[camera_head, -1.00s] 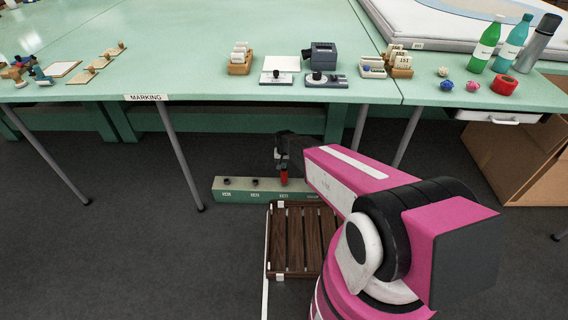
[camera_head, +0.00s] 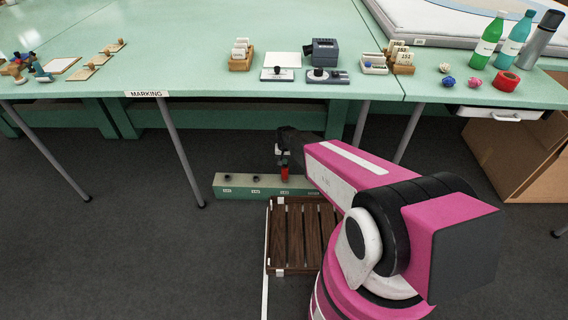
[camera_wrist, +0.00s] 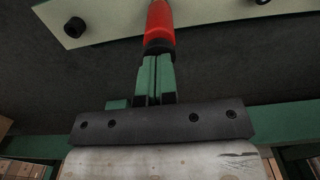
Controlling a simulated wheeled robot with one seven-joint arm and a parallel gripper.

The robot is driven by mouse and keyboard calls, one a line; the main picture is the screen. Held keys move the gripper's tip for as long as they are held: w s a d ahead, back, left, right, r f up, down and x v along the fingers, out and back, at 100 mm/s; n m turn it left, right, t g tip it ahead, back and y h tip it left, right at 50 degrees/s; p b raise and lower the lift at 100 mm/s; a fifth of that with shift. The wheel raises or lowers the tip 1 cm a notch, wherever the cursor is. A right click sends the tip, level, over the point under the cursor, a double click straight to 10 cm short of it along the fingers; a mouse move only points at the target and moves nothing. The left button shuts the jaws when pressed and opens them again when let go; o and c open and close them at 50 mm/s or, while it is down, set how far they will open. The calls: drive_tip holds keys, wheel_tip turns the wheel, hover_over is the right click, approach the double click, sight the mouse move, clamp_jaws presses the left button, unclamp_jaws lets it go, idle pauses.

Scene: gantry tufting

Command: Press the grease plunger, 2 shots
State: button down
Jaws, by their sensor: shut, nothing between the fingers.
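The grease plunger, which I take to be the red cylinder with a black end (camera_head: 284,174), stands on a long pale-green rail (camera_head: 240,185) on the floor side of the bench. In the wrist view the red plunger (camera_wrist: 159,20) runs down from the rail (camera_wrist: 110,18) to a black end. My gripper (camera_wrist: 157,60) is shut and empty, its green fingertips lined up at that black end. I cannot tell whether they touch it. In the head view my gripper (camera_head: 283,158) is small and dark above the plunger. My pink arm hides the rail's right end.
A brown slatted pallet (camera_head: 278,235) lies in front of the rail. Small black knobs (camera_head: 256,178) sit along the rail's top. The green bench (camera_head: 180,60) with its MARKING label stands behind, its legs close by. Dark floor at left is clear.

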wheel_tip(320, 180, up, 12)
idle(0.4)
drive_tip(key=shift+f, duration=0.1)
idle(0.4)
